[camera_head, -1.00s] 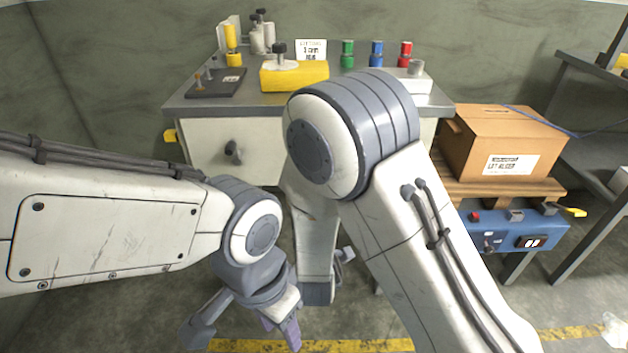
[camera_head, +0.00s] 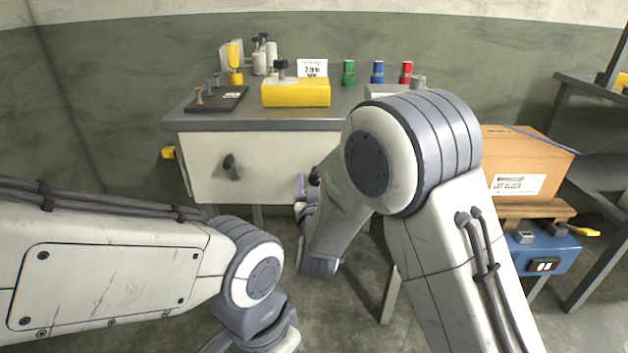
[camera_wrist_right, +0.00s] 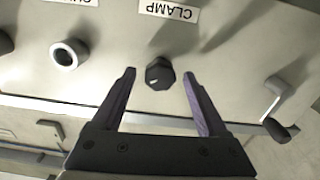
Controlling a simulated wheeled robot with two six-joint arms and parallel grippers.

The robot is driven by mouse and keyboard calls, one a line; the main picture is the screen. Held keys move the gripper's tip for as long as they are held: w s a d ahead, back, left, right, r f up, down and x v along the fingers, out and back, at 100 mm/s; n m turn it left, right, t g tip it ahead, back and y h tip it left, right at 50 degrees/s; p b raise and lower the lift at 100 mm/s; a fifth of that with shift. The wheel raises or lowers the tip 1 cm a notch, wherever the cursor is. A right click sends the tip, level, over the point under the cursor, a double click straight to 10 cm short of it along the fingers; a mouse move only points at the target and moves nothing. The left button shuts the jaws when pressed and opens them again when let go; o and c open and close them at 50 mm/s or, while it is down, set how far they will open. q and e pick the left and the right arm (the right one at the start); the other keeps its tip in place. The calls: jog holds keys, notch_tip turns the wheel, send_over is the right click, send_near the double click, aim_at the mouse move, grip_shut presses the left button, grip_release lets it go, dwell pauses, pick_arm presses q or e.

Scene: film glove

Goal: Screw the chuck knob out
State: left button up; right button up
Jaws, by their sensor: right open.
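In the right wrist view, a dark faceted knob (camera_wrist_right: 158,74) sits on a pale panel, below a label reading CLAMP (camera_wrist_right: 169,11). My right gripper (camera_wrist_right: 159,76) is open, its purple fingertips on either side of this knob with gaps; contact does not show. A pale ring-shaped fitting (camera_wrist_right: 68,53) is to the left, under a cut-off label (camera_wrist_right: 75,2) I cannot read. I cannot tell which part is the chuck knob. In the head view, my right gripper (camera_head: 302,188) is mostly hidden by its arm, by the bench cabinet front. My left gripper's fingers are below the frame edge.
The bench cabinet (camera_head: 205,180) has another dark knob (camera_head: 230,166). A lever (camera_wrist_right: 279,100) stands out right on the panel. On the bench are a yellow block (camera_head: 295,94), a dark tray (camera_head: 215,104) and coloured cylinders (camera_head: 377,72). A cardboard box (camera_head: 525,150) stands at right.

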jog(key=shift+w, duration=0.8)
grip_shut()
jog(key=shift+a, duration=0.15)
jog(key=shift+r+n, duration=0.1)
jog(key=shift+n, duration=0.2)
